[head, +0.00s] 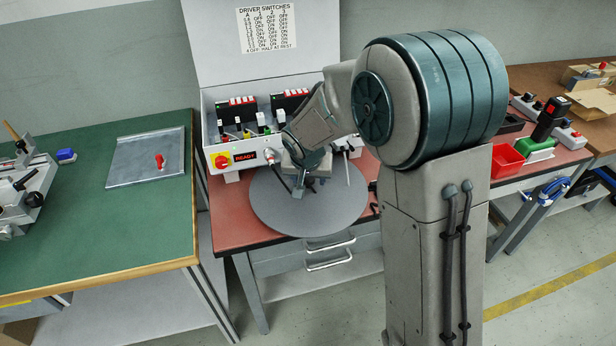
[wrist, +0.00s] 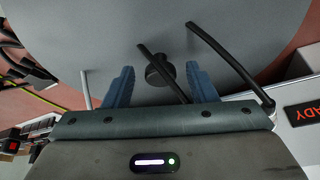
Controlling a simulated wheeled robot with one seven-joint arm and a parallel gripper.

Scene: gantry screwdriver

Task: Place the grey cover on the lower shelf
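A round grey disc, which looks like the grey cover (head: 300,217), lies flat over the red workbench near its front edge. In the wrist view the cover (wrist: 100,30) fills the upper middle, with a black knob (wrist: 158,72) standing on it. My gripper (wrist: 161,80) is over the cover; its two blue fingers are open on either side of the knob, with gaps visible on both sides. In the head view my arm hides part of the cover and the fingers are hard to make out. A pale lower shelf (head: 330,282) shows under the red workbench.
A control box (head: 222,132) with a READY display stands behind the cover. Black rods (wrist: 222,58) cross close to my fingers. A drawer with handles (head: 330,255) is under the bench front. A green table (head: 90,235) at left holds a square metal plate (head: 130,172).

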